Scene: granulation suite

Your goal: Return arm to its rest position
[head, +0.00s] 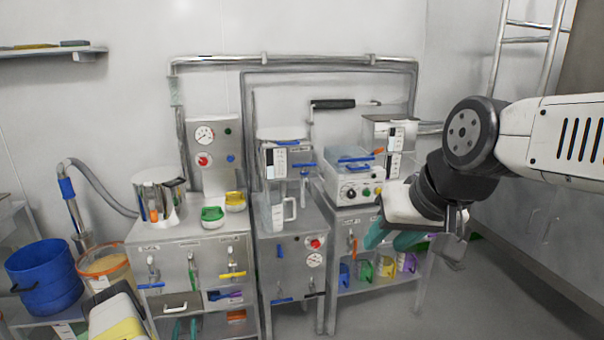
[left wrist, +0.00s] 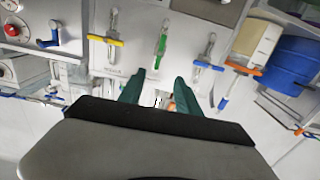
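My right arm (head: 545,135) reaches in from the right. Its gripper (head: 393,238) hangs in front of the right-hand bench, with two teal fingers apart and nothing seen between them. My left gripper (head: 185,327) is low at the left, in front of the left steel cabinet, partly cut off by the bottom edge. Its fingers (left wrist: 160,92) show teal and apart in the left wrist view, with no held object visible. Valves with yellow and green handles on the cabinet front lie beyond them.
A blue tub (head: 43,278) and a round container of tan powder (head: 104,265) stand at the left. The middle cabinet (head: 290,240) holds a clear jug (head: 273,212). A control box (head: 352,187) sits on the right bench. Open floor (head: 480,300) lies at the right.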

